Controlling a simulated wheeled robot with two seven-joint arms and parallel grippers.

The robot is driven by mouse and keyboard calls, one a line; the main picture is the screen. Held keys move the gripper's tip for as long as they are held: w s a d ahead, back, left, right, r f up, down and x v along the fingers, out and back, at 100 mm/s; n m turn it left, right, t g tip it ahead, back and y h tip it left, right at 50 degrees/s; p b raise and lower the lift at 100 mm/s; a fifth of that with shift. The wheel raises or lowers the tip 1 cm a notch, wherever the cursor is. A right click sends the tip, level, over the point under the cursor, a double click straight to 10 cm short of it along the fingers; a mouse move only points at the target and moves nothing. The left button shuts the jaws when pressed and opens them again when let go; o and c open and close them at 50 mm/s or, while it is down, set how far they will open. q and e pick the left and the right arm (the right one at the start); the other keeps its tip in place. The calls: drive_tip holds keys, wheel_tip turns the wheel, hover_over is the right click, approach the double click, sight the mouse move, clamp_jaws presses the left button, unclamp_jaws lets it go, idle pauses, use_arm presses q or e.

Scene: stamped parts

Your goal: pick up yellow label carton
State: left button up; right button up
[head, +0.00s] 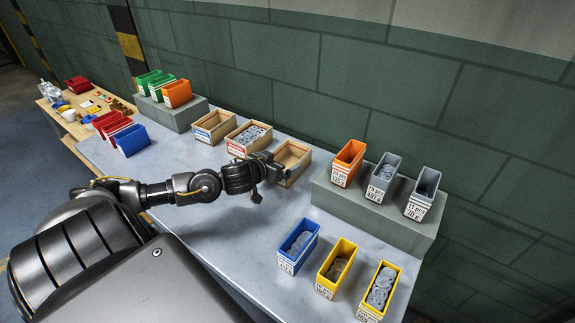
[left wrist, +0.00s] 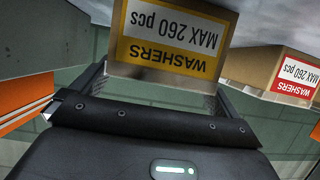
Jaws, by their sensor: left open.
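The yellow label carton (head: 296,151) is a small open tan box at the right end of a row of three cartons on the table. In the left wrist view the carton (left wrist: 165,72) shows upside down and close, with a white and yellow label reading WASHERS MAX 260 pcs. My left gripper (head: 272,167) is at the carton's near left side in the head view. In the left wrist view its open fingers stand on either side of the labelled face; I cannot tell whether they touch it. The arm hides the label in the head view. My right gripper is out of view.
A red label carton (head: 249,136) holding grey parts stands just left, and a blue label carton (head: 213,127) beyond it. A grey riser (head: 380,211) with orange and grey bins is at right. Blue and yellow bins line the front right. The table's middle is clear.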

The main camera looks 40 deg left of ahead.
use_arm(q)
drive_tip(key=x, duration=0.3)
drive_tip(key=shift+w+f, duration=0.15)
drive_tip(key=c, duration=0.7)
